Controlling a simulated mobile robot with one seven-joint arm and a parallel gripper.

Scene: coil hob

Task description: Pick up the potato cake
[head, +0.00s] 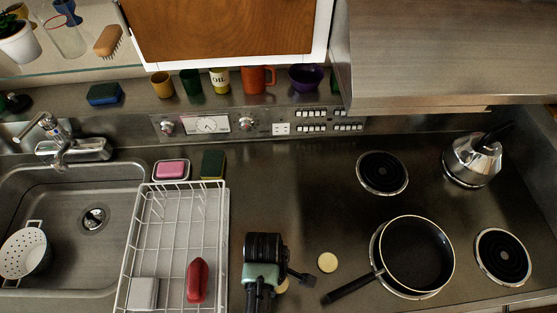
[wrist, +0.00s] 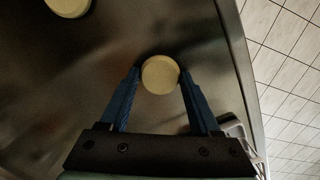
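A round, pale yellow potato cake (wrist: 160,74) lies between the two blue fingertips of my gripper (wrist: 160,76) in the wrist view. The fingers are spread, one on each side and very close to its edge; whether they touch it is unclear. In the head view this cake (head: 282,287) is mostly hidden by my gripper (head: 290,280), low over the counter. A second, similar potato cake (head: 327,262) lies on bare counter to the right, left of the pan. It also shows at the top left of the wrist view (wrist: 68,5).
A black frying pan (head: 419,252) sits on a burner, its handle (head: 350,288) reaching toward the cakes. A white dish rack (head: 226,240) with a red item (head: 197,281) stands left of my arm. A kettle (head: 472,160) stands at the back right. The counter behind my gripper is clear.

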